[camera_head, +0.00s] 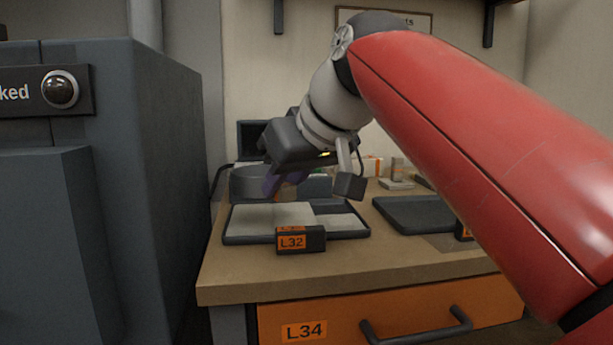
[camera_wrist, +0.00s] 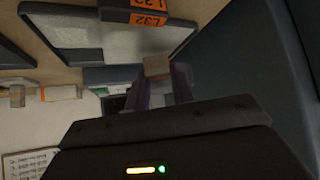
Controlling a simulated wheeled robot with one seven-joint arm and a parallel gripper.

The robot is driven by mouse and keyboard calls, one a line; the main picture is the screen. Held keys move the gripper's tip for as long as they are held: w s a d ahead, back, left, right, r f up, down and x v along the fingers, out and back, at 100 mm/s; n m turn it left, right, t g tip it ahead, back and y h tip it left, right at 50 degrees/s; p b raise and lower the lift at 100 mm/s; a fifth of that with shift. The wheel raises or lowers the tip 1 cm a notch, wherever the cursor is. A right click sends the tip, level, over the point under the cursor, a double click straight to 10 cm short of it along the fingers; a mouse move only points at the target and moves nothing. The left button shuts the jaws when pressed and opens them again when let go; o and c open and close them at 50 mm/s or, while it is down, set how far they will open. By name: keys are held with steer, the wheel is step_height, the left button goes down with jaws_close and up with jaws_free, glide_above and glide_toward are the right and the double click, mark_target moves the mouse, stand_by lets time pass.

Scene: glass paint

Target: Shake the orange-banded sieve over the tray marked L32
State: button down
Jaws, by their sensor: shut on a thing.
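My gripper (camera_head: 286,188) is above the back of the tray marked L32 and shut on a tan, block-like piece, which shows between the purplish fingers in the wrist view (camera_wrist: 157,66). The sieve's underside is hidden.
A second dark tray (camera_head: 415,214) lies to the right on the wooden bench (camera_head: 230,275). A tall dark cabinet (camera_head: 150,170) stands close on the left. Small boxes and a dark screen are at the back. An orange drawer (camera_head: 400,315) marked L34 is below.

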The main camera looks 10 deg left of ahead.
mark_target(262, 167)
steer(key=a, duration=0.2)
steer(key=shift+s+a, duration=0.35)
steer(key=shift+w, duration=0.15)
steer(key=w+d, duration=0.1)
steer(key=d, duration=0.1)
steer(key=w+d, duration=0.3)
steer(key=shift+d, duration=0.3)
steer(key=shift+w+d+p, duration=0.5)
steer(key=shift+w+d, duration=2.95)
steer(key=shift+d, duration=1)
steer(key=s+a+p, duration=0.1)
steer(key=a, duration=0.4)
steer(key=s+a+p, duration=0.1)
steer(key=a, duration=0.5)
steer(key=s+a+p, duration=0.1)
steer(key=s+a, duration=0.1)
steer(key=a, duration=0.3)
steer(key=shift+a+r, duration=0.1)
steer(key=shift+a, duration=0.2)
steer(key=d, duration=0.2)
steer(key=shift+w+d+b, duration=0.3)
steer(key=shift+w+d, duration=0.05)
steer(key=w+d, duration=0.3)
steer(key=d, duration=1.1)
steer(key=shift+w, duration=0.15)
